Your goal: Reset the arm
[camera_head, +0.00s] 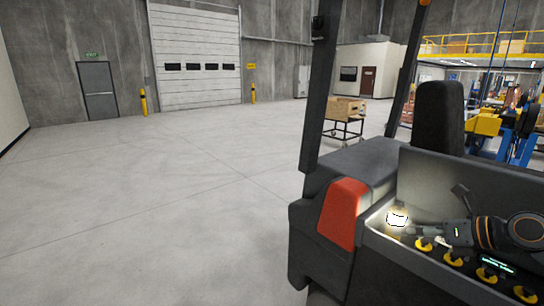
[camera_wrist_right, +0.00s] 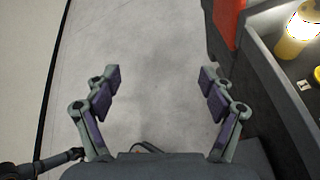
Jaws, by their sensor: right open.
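My right gripper (camera_wrist_right: 160,77) shows in its own wrist view with its two jointed fingers spread wide apart. Nothing is between the fingertips, and bare grey floor shows beyond them. In the head view, a dark jointed arm with an orange ring (camera_head: 527,230) lies across the right side above a grey tray; I cannot make out finger detail there. My left gripper is not clearly seen in either view.
A dark vehicle with a red panel (camera_head: 343,212) and black posts fills the right side. Its tray holds several yellow round parts (camera_head: 453,259) and a bright lamp (camera_head: 397,217). A wooden crate on a cart (camera_head: 345,109) stands behind. The floor (camera_head: 150,190) at left is clear.

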